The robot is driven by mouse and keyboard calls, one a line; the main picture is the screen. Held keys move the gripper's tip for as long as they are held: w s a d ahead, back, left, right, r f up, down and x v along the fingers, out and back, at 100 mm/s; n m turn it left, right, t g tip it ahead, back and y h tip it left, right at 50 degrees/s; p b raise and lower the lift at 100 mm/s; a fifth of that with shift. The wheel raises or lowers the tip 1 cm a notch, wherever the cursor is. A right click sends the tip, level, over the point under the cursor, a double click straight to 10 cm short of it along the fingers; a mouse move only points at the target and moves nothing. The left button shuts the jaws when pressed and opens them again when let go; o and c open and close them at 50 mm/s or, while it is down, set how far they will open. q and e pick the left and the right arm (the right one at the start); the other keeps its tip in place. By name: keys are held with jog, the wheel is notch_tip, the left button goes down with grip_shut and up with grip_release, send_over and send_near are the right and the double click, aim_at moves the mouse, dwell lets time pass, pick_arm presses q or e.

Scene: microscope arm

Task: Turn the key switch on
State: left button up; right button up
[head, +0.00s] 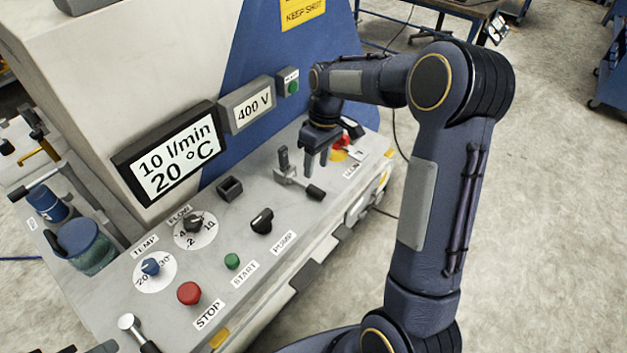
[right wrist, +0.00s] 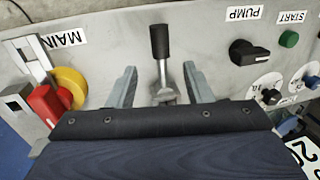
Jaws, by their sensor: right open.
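No part carries a label reading key switch. A red-handled rotary switch on a yellow disc (right wrist: 60,95) sits by the MAIN label; in the head view the red handle (head: 349,136) is partly hidden behind my right gripper (head: 316,163). A black PUMP knob (head: 262,221) sits nearer on the panel and shows in the wrist view (right wrist: 248,52). My right gripper is open above the panel's far part. In the wrist view its fingers (right wrist: 160,84) appear either side of a black-handled metal lever (right wrist: 160,42); contact cannot be told. My left gripper is out of view.
The sloping panel (head: 325,221) also carries a green START button (head: 232,261), a red STOP button (head: 189,293), and FLOW (head: 194,222) and TEMP (head: 150,267) dials. Displays (head: 170,153) stand behind it. Open floor lies to the right.

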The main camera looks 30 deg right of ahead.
aim_at(313, 186)
jog(key=f, duration=0.2)
jog(key=a+f, duration=0.1)
jog(key=f, duration=0.1)
jog(key=f+p, duration=0.1)
jog(key=f, duration=0.2)
jog(key=shift+s+a, duration=0.2)
jog(key=shift+s, duration=0.1)
jog(key=shift+c, duration=0.5)
grip_shut()
